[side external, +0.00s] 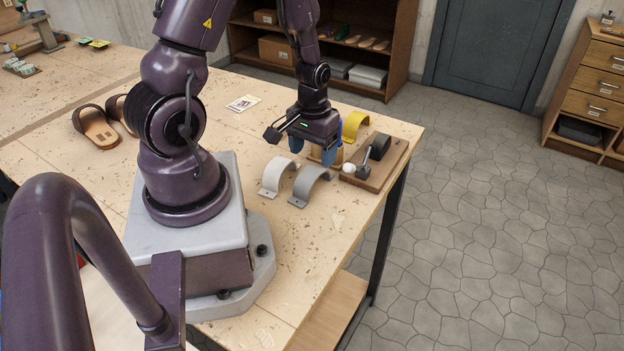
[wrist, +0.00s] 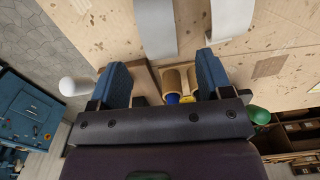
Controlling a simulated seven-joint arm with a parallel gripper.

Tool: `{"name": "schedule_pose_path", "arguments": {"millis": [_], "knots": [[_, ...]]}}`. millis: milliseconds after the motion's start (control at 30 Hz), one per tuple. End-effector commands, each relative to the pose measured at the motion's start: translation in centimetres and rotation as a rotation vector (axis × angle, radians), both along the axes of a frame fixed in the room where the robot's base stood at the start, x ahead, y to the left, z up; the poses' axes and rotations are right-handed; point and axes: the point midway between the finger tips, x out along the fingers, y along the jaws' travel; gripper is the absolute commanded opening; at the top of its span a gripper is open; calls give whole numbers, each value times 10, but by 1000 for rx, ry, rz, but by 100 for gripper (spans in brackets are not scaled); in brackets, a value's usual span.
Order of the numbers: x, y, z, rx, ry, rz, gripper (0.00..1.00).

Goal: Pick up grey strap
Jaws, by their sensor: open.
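The grey strap (side external: 311,182) is an arched band with flat feet, standing on the bench in the side external view. It also shows at the top of the wrist view (wrist: 156,24), beyond my fingertips. A white strap (side external: 277,173) of the same shape stands beside it, and it shows at the top right of the wrist view (wrist: 232,14). My gripper (side external: 313,150) points down behind the grey strap in the side view, apart from it. Its blue fingers are spread with no strap between them in the wrist view (wrist: 163,76).
A tan holder (side external: 318,156) with round openings is partly hidden by my fingers. A yellow strap (side external: 355,123) stands behind. To the right, a wooden board (side external: 390,165) carries a black piece and a white-headed mallet (side external: 349,168). Sandals (side external: 97,128) lie left.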

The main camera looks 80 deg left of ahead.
Motion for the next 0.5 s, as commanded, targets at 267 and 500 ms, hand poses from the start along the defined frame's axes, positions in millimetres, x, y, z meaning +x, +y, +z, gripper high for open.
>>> {"name": "schedule_pose_path", "arguments": {"millis": [267, 500], "knots": [[-2, -2, -22, -3, 4, -1, 72], [-2, -3, -52, -2, 2, -1, 72]]}}
